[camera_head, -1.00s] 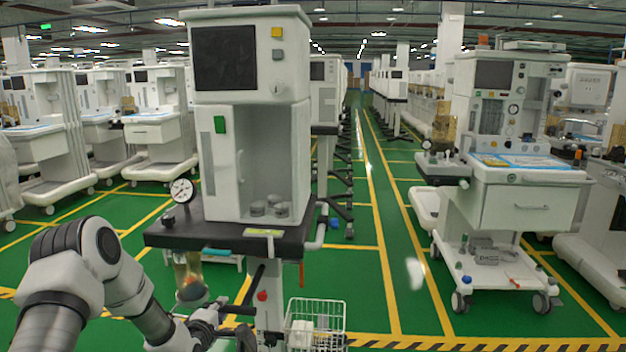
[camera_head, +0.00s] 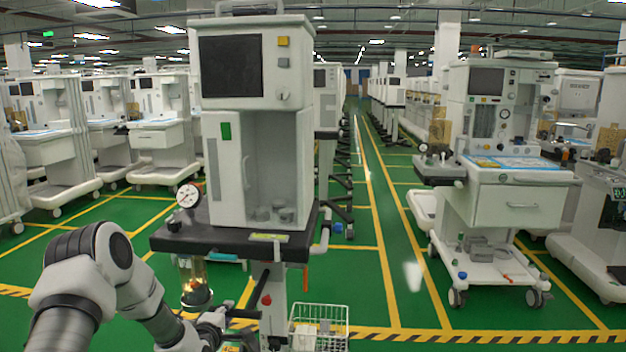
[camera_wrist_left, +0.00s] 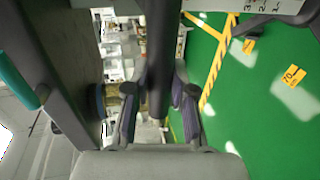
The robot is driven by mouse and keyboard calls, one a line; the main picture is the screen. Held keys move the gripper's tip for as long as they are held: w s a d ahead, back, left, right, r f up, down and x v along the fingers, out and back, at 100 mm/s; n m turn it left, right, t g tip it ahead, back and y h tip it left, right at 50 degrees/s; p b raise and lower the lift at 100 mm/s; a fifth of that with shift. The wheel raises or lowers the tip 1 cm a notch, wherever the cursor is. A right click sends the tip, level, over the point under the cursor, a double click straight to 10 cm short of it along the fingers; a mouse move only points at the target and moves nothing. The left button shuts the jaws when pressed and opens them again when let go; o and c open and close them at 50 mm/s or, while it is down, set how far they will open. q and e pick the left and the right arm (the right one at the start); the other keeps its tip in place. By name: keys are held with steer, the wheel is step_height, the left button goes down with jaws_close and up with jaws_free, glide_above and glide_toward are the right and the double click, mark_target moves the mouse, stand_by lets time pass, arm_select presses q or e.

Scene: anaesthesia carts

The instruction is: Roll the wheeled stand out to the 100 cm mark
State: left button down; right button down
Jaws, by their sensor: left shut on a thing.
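The wheeled stand (camera_head: 272,292) is in front of me, with a dark tabletop (camera_head: 228,240) carrying a tall white machine (camera_head: 225,165) with a black screen. My left gripper (camera_head: 228,318) is low at the stand's left side. In the left wrist view it is shut on a dark bar (camera_wrist_left: 160,70), the stand's handle, which passes between the fingers. A yellow floor tag reading 70 (camera_wrist_left: 292,76) lies on the green floor at the right of that view. The stand's wheels are out of sight. My right gripper is not in view.
A white cart (camera_head: 520,205) stands to the right; more carts (camera_head: 160,140) stand at the left. A gauge (camera_head: 188,195) and a wire basket (camera_head: 318,325) are on the stand. A green aisle (camera_head: 390,210) with yellow lines is open. A black-yellow stripe (camera_head: 480,336) crosses the front.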

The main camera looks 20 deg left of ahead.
arm_select(q)
steer(key=c, duration=1.4)
jaws_free()
steer(key=shift+w, duration=0.2)
steer(key=o, duration=0.7)
steer(key=p+v, duration=0.4)
steer(key=v, duration=0.5)
